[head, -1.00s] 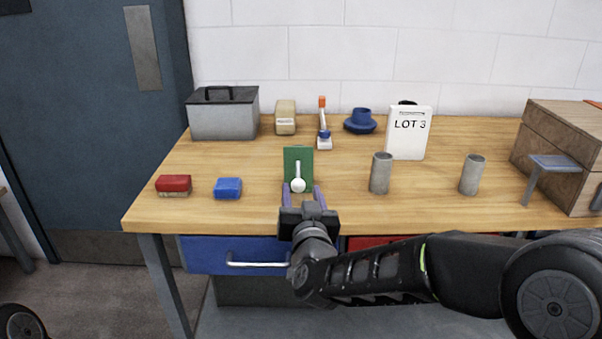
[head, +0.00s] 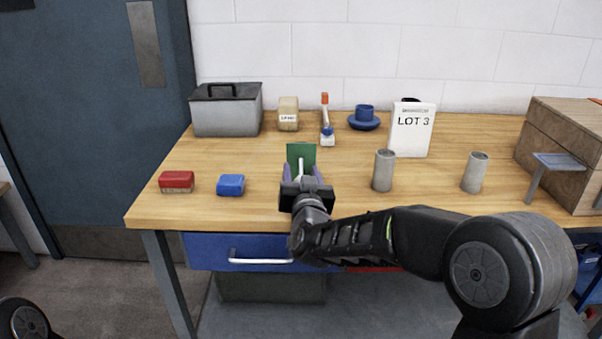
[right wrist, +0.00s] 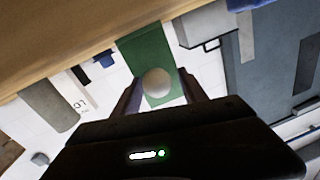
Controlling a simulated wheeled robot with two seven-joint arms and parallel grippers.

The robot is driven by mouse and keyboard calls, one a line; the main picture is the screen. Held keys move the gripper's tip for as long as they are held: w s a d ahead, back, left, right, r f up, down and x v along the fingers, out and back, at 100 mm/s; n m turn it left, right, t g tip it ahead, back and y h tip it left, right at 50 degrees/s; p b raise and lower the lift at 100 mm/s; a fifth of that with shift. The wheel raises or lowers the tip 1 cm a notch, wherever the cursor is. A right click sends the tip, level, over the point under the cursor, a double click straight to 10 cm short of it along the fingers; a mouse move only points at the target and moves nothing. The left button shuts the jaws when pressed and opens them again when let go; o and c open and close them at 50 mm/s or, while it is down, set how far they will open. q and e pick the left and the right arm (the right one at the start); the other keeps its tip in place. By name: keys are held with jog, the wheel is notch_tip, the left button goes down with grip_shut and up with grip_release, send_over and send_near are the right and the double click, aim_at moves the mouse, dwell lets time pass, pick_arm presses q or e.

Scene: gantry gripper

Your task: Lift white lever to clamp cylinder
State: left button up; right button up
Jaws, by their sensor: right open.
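A green upright plate (head: 301,151) stands near the front of the bench and carries a white lever (head: 301,166). In the right wrist view the lever's round white knob (right wrist: 157,82) lies between my two fingers, with the green plate (right wrist: 150,50) behind it. My right gripper (head: 301,178) is open, its fingers on either side of the lever; I cannot tell if they touch it. In the head view the gripper hides the knob. Two grey cylinders stand to the right, one nearer (head: 383,172) and one farther right (head: 474,173). My left gripper is not in view.
A red block (head: 177,182) and a blue block (head: 231,185) lie left of the plate. Behind stand a grey toolbox (head: 226,112), a blue flanged part (head: 364,119) and a LOT 3 sign (head: 411,132). A wooden box (head: 565,150) stands at the right.

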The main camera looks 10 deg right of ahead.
grip_shut()
dwell(0.4)
dwell(0.9)
